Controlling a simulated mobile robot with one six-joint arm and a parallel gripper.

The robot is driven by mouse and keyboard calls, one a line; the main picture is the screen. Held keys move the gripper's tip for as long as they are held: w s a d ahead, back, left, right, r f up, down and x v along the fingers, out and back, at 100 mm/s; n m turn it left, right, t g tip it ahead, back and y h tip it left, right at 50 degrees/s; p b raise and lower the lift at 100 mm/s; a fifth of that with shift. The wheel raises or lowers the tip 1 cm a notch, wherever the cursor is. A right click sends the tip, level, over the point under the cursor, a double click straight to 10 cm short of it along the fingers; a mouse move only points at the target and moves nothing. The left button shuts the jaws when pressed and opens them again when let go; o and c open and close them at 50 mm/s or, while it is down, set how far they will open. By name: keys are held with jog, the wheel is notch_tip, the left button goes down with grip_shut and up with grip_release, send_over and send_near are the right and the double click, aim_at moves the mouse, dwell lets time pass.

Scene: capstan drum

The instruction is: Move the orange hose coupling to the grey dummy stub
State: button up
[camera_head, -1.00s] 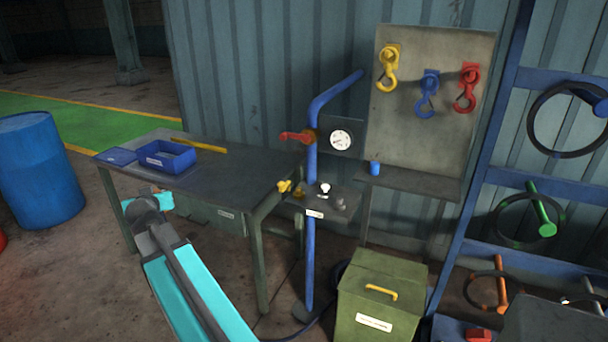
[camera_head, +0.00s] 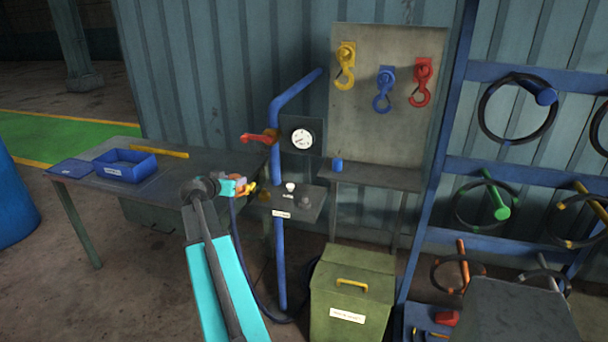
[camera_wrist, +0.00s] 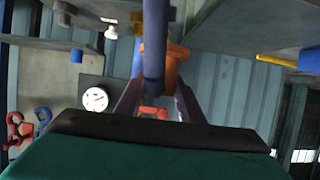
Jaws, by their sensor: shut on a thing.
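My gripper (camera_head: 241,184) is shut on the orange hose coupling (camera_head: 240,179), left of the small bracket shelf. In the wrist view the orange coupling (camera_wrist: 174,68) shows between the two fingers, partly covered by the blue hose (camera_wrist: 154,40). The hose (camera_head: 236,225) hangs from the coupling to the floor. A yellow fitting (camera_head: 251,188) is right beside the coupling at the shelf's left end; I cannot tell whether they touch. The grey dummy stub (camera_head: 304,202) appears to be the short grey piece on the shelf, to the right of my gripper, with nothing on it.
A white knob (camera_head: 290,187) stands on the shelf (camera_head: 285,204). The blue pipe (camera_head: 276,150) with red lever (camera_head: 259,137) and a gauge (camera_head: 302,139) rise behind. A workbench (camera_head: 200,160) is at left, a green box (camera_head: 352,290) below right, a hook board (camera_head: 385,130) behind.

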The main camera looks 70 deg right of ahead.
jog(key=s+d+m+g, duration=0.35)
jog(key=s+d, duration=0.45)
jog(key=s, duration=0.3)
jog(key=m+g+y, duration=0.1)
jog(key=m+g, duration=0.1)
jog(key=g, duration=0.1)
send_over(304, 197)
jog(key=shift+s+p, duration=0.1)
jog(key=shift+p, duration=0.2)
jog(key=shift+f, duration=0.3)
jog(key=shift+f, duration=1.2)
jog(key=shift+f+b, duration=0.35)
jog(key=shift+b, duration=0.35)
jog(key=shift+f+b, duration=1.45)
jog(key=shift+b, duration=0.55)
jog(key=shift+a+b, duration=0.1)
jog(key=shift+b, duration=0.55)
jog(key=shift+f+b, duration=0.45)
jog(key=shift+b, duration=0.25)
